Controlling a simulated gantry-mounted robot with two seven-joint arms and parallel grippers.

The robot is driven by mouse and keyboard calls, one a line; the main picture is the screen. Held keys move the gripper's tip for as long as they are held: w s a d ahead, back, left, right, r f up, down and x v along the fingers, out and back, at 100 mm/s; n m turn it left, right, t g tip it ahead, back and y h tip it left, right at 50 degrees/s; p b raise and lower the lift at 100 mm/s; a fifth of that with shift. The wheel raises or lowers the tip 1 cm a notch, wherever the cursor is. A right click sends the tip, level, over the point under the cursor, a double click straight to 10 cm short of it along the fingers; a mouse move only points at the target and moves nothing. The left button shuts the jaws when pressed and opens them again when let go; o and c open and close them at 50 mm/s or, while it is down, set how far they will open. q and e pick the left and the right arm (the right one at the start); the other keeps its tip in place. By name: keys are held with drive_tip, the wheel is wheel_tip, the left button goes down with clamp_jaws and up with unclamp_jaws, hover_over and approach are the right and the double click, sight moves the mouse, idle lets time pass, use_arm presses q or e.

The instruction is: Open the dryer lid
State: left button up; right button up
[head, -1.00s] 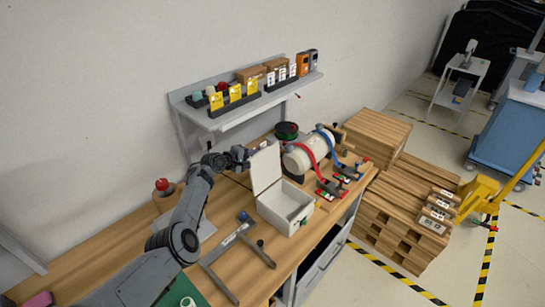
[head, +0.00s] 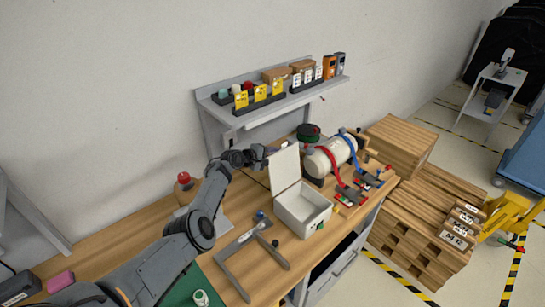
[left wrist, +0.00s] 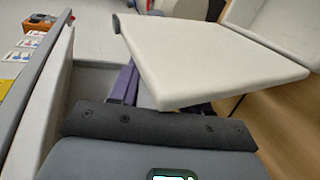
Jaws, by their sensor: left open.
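The dryer is a white box (head: 303,215) on the wooden bench in the head view. Its white lid (head: 285,168) stands up steeply at the box's back left side, and the box's top is open. My left gripper (head: 262,158) is open, just left of the lid's upper part; whether it touches the lid is too small to tell. In the left wrist view a large pale panel (left wrist: 205,55) lies close in front of the gripper; I cannot tell for sure which part of the dryer it is. My right gripper is out of view.
A white cylinder (head: 332,155) with red and blue straps lies right of the dryer. A grey metal frame (head: 245,255) lies in front, left of the box. A red button (head: 184,178) stands at the back left. A shelf (head: 270,112) with small goods is behind.

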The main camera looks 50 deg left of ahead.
use_arm(q)
drive_tip(key=shift+s+r+p, duration=0.3)
drive_tip(key=shift+s+p, duration=0.15)
drive_tip(key=shift+s, duration=0.1)
drive_tip(key=p+v, duration=0.2)
drive_tip(key=v, duration=0.7)
drive_tip(key=shift+s, duration=0.3)
